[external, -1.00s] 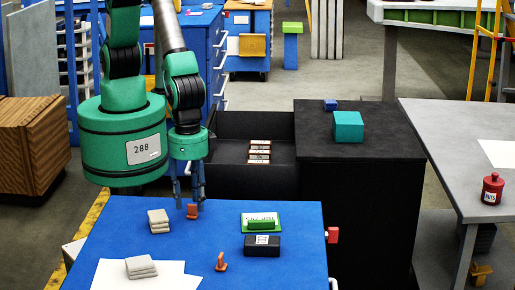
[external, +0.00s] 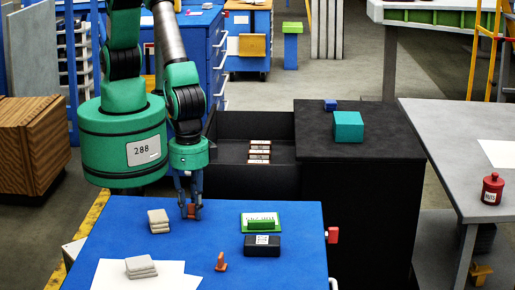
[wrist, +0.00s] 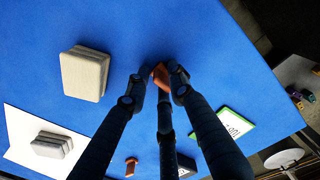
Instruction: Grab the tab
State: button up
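A small orange tab (external: 192,211) stands near the far edge of the blue table, and it shows in the wrist view (wrist: 160,74). My gripper (external: 191,214) is down at the table with its fingers closed in on this tab. In the wrist view the fingertips (wrist: 160,76) press against its sides and partly hide it. A second orange tab (external: 221,262) stands apart near the front middle of the table, and it also shows in the wrist view (wrist: 130,166).
Grey block stacks (external: 158,221) and (external: 141,266) stand to the left, the nearer one on white paper. A green-framed card (external: 262,220) and a black box (external: 262,246) stand to the right. A dark open drawer (external: 240,180) lies beyond the table.

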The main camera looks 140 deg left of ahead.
grip_shut()
jog(key=shift+r, duration=0.1)
jog(key=shift+r, duration=0.4)
notch_tip(320, 180, up, 3)
jog(key=shift+s+f+p, duration=0.1)
jog(key=shift+s+p, duration=0.05)
jog(key=shift+p, duration=0.35)
jog(key=s+a, duration=0.2)
jog(key=s, duration=0.5)
jog(key=s+a+r+p, duration=0.1)
jog(key=s+a, duration=0.1)
jog(key=s, duration=0.6)
jog(key=shift+s+r, duration=0.1)
